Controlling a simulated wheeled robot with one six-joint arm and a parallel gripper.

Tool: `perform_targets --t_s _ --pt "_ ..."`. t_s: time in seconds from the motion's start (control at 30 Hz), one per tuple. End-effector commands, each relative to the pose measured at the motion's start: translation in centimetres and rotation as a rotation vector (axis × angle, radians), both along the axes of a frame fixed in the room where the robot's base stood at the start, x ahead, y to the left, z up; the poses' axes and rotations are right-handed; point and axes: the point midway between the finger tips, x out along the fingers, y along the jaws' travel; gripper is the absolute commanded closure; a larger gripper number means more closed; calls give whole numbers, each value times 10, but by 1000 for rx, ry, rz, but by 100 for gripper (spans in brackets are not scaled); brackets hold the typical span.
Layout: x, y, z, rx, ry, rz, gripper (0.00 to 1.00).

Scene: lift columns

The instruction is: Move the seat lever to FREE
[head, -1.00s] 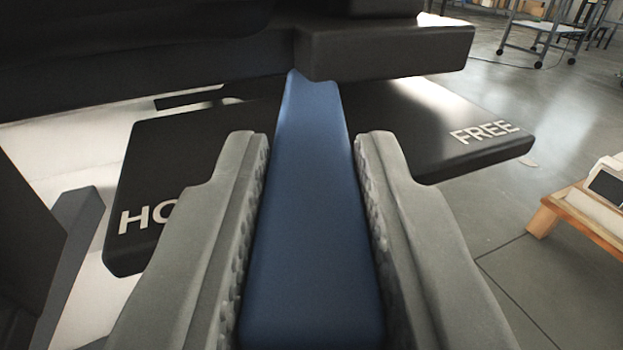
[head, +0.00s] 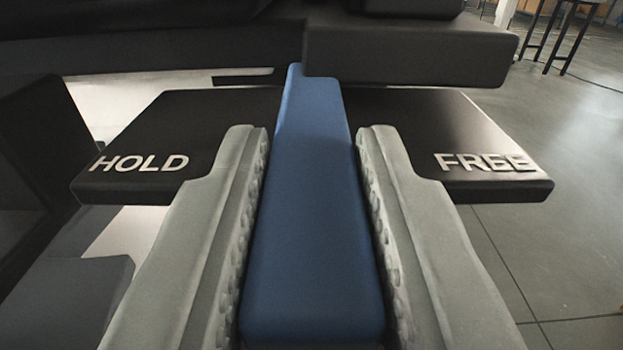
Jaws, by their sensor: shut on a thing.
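The blue seat lever (head: 312,220) runs up the middle of the head view, its far end meeting the dark seat part above. My gripper (head: 312,150) has one grey finger on each side of the lever and is shut on it. A black plate lies behind and under the lever. Its left end carries the white word HOLD (head: 140,163) and its right end the white word FREE (head: 486,163). The lever stands about midway between the two words. The fingers cover parts of the plate.
A dark seat body (head: 405,52) overhangs the lever's far end. A dark boxy part (head: 38,150) stands at the left. Open grey floor (head: 540,250) lies to the right, with a dark-legged stand (head: 562,40) far off at the top right.

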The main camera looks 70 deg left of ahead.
Motion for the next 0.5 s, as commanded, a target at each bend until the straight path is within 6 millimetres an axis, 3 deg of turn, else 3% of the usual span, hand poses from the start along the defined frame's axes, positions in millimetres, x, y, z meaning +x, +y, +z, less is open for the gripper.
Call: perform_targets --t_s 0.5 --pt "33 -6 0 0 -1 341 100"
